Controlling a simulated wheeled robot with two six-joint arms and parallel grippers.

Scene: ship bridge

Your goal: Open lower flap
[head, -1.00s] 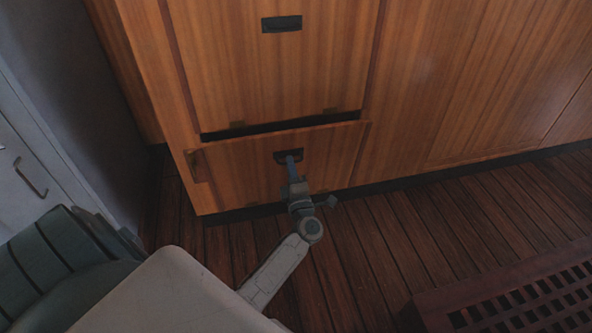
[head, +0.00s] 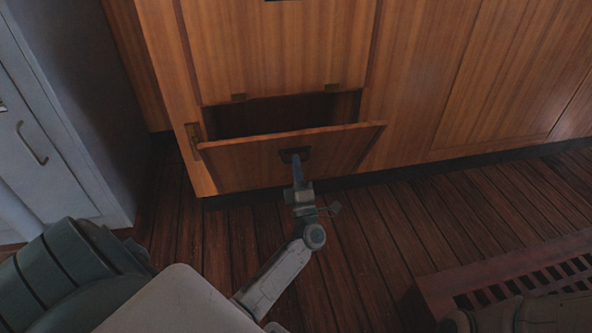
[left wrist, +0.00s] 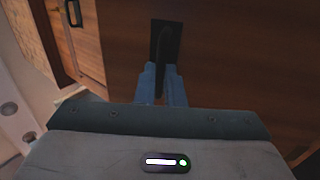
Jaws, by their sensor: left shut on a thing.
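The lower flap (head: 240,161) is a wooden panel low on the cabinet. It is tilted out at the top, with a dark gap (head: 270,115) behind its upper edge. Its dark recessed handle (head: 290,153) sits near the top middle and also shows in the left wrist view (left wrist: 165,38). My left gripper (head: 296,162) is shut on the handle, its blue fingers on either side of it in the left wrist view (left wrist: 162,72). My right gripper is not in view.
A closed upper wooden panel (head: 275,50) is above the flap. A grey cabinet (head: 60,120) with a handle stands at left. A reddish slatted grating (head: 440,292) lies at lower right. Plank floor (head: 390,225) in front of the flap is clear.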

